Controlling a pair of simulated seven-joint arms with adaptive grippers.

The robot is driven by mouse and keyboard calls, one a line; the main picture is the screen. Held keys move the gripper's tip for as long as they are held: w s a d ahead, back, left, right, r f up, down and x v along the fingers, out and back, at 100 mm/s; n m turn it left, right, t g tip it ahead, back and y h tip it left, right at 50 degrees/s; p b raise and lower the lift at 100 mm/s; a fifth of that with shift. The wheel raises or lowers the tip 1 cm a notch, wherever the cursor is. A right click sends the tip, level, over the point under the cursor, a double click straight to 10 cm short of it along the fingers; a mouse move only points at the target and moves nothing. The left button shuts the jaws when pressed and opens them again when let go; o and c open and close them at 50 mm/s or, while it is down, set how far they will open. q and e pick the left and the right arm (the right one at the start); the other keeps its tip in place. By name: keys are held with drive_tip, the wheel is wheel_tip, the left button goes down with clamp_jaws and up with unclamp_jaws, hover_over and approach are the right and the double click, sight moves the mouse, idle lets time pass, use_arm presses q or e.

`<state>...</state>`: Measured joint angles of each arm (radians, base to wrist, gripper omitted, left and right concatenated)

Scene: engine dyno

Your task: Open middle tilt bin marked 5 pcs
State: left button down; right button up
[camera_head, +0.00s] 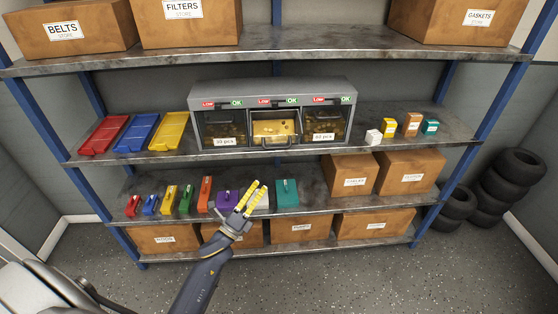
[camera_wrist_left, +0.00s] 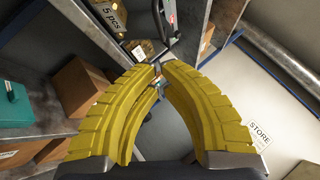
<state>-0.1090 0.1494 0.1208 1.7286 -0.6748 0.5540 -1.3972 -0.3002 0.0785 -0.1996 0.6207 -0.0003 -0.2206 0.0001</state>
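A grey three-bin tilt cabinet (camera_head: 274,84) stands on the middle shelf. Its middle bin (camera_head: 276,142) looks tipped forward, with a bright yellow inside and small pieces showing. The side bins sit upright behind labelled clear fronts. A "5 pcs" label (camera_wrist_left: 113,17) shows at the top of the left wrist view. My left gripper (camera_head: 261,186) is below the cabinet, in front of the lower shelf and apart from the middle bin. Its yellow fingers (camera_wrist_left: 158,72) are slightly apart and hold nothing that I can see. My right gripper is not in view.
Red, blue and yellow trays (camera_head: 160,131) lie left of the cabinet; small boxes (camera_head: 411,124) stand to its right. Coloured bins (camera_head: 287,193) and cardboard boxes (camera_head: 411,171) fill the lower shelves. Tyres (camera_head: 505,190) stand at the right. The floor (camera_head: 330,280) in front is clear.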

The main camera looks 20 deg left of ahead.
use_arm(q)
drive_tip(key=w+d+r+h, duration=0.1)
drive_tip(key=w+r, duration=0.1)
drive_tip(key=w, duration=0.3)
drive_tip(key=w+d+r+g+h, duration=0.1)
drive_tip(key=w+d+r, duration=0.1)
drive_tip(key=w, duration=0.3)
drive_tip(key=shift+w+d+r+h, duration=0.15)
drive_tip(key=shift+w+r+h, duration=0.2)
drive_tip(key=shift+r, duration=0.35)
drive_tip(key=shift+m, duration=0.3)
